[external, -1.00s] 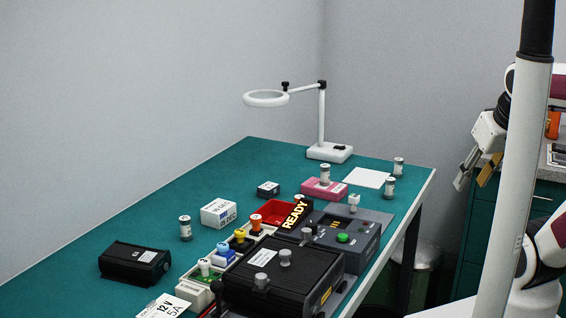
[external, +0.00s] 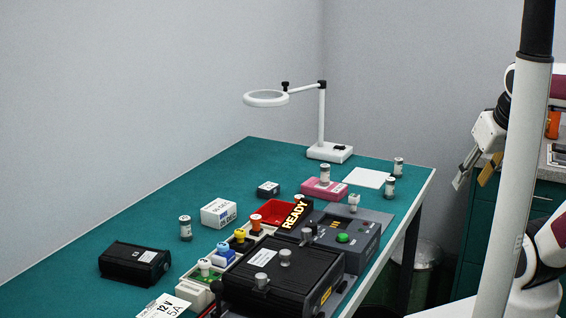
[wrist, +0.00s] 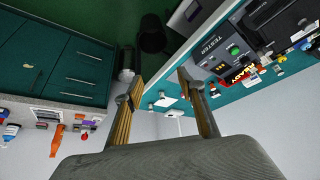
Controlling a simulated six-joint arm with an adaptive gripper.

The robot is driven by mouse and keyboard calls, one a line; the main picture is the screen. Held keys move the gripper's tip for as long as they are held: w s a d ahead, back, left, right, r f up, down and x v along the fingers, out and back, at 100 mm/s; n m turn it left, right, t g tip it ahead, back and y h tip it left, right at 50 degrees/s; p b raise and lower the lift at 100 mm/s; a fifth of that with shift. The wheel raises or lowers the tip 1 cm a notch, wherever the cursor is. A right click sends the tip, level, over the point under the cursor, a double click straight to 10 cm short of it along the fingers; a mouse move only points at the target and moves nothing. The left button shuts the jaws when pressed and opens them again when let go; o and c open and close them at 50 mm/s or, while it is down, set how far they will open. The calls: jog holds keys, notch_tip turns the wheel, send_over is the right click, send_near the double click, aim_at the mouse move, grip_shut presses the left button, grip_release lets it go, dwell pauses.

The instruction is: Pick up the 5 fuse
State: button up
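Several fuse-like cylinders with pale labels and dark bands stand upright on the green bench; their labels are too small to read, so I cannot tell which is the 5 fuse. One cylinder (external: 185,228) stands alone at the left, one (external: 325,173) is at the pink box, and two, one farther (external: 398,167) and one nearer (external: 390,187), stand near the right edge. My gripper (external: 474,172) hangs right of the bench, well apart from all of them. In the wrist view my gripper (wrist: 160,78) has its fingers apart with nothing between them.
A magnifier lamp (external: 330,152) stands at the back. A card (external: 165,306) reads 12V 5A. The back left bench is clear.

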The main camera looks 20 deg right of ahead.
jog(key=w+d+f+t, duration=0.1)
jog(key=w+d+f, duration=0.1)
jog(key=w, duration=0.6)
jog(key=w+d+f+n+t+h, duration=0.1)
jog(key=w+d+t, duration=0.1)
jog(key=w, duration=0.7)
jog(key=w+d+f+t, duration=0.1)
jog(key=w+d+f, duration=0.15)
jog(key=w, duration=0.55)
jog(key=w+f+n+t+y, duration=0.1)
jog(key=w+f+t, duration=0.1)
jog(key=w+f, duration=0.4)
jog(key=t+y, duration=0.2)
send_near(393, 185)
jog(key=w, duration=0.3)
jog(key=shift+d+f, duration=0.15)
jog(key=shift+w+f+t+y, duration=0.1)
jog(key=shift+f+t+y, duration=0.3)
jog(key=shift+f, duration=0.45)
jog(key=shift+x, duration=1.35)
